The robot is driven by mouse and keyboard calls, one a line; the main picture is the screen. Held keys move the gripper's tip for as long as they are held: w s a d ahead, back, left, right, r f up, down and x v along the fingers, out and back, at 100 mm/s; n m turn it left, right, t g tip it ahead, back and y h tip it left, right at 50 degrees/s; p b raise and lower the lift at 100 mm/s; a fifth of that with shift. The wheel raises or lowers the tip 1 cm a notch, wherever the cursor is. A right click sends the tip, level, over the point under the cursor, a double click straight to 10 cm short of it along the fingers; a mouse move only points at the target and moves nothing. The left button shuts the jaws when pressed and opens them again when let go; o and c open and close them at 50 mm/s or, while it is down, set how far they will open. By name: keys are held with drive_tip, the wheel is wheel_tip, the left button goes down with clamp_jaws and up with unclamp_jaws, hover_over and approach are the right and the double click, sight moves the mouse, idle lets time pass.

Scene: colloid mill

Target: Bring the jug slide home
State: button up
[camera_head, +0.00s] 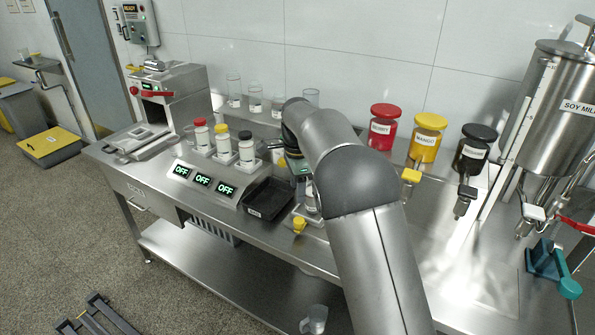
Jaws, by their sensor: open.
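I cannot pick out the jug slide for certain. A clear jug (315,319) with a side handle stands low, below the bench's front edge; what it rests on is partly hidden. A small yellow knob (299,225) sits near the bench's front edge, by a pale plate and a white-labelled bottle (311,198). My gripper (299,170) hangs from the wrist above this spot, largely hidden by my arm. Its fingertips are not clear, and I see nothing held.
The steel bench (430,285) carries a black tray (270,198), several sauce bottles and OFF displays (203,181). Red, yellow and black-lidded jars (427,136) stand behind right. The soy milk tank (562,105) and a teal lever (543,258) are far right. My arm covers the middle.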

wheel_tip(320, 180, up, 6)
idle(0.5)
drive_tip(key=s+d+r+n, duration=0.2)
drive_tip(key=s+d+n, duration=0.3)
drive_tip(key=s+d, duration=0.8)
drive_tip(key=s+d+f+n, duration=0.2)
drive_tip(key=s+f+n, duration=0.1)
drive_tip(key=s, duration=0.5)
drive_tip(key=s+d+f+n, duration=0.2)
drive_tip(key=s+d+n, duration=0.1)
drive_tip(key=s, duration=0.5)
drive_tip(key=s+d+f+n, duration=0.3)
drive_tip(key=s, duration=0.5)
drive_tip(key=shift+s+f+t, duration=0.15)
drive_tip(key=shift+f+t, duration=0.15)
drive_tip(key=shift+f, duration=0.05)
